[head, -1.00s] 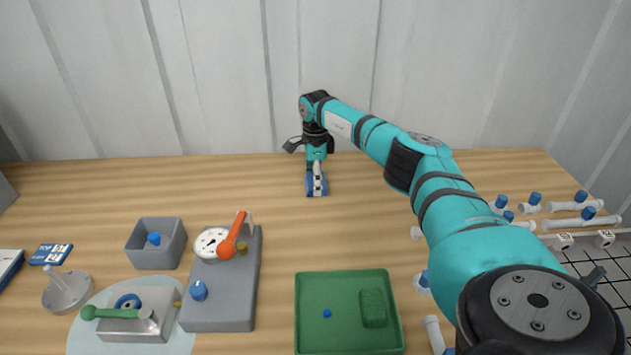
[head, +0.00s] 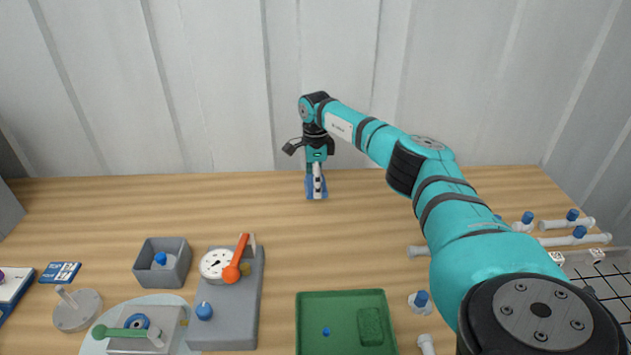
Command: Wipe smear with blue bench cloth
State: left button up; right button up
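My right gripper (head: 317,186) is at the far middle of the table, pointing down. Its fingers look closed on the blue bench cloth (head: 310,193), which shows on both sides of them at the table surface, near the back edge. Whether the cloth is pressed flat cannot be told. No smear shows; the cloth and gripper cover the table there. My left gripper is out of view.
A green tray (head: 345,298) is at the front middle. A grey gauge block (head: 228,325), a grey bin (head: 143,264) and a clamp fixture (head: 140,340) stand front left. White fittings with blue caps (head: 566,223) lie right. The table around the cloth is clear.

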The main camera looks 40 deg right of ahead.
jog(key=shift+r+p, duration=1.3)
jog(key=shift+r, duration=0.2)
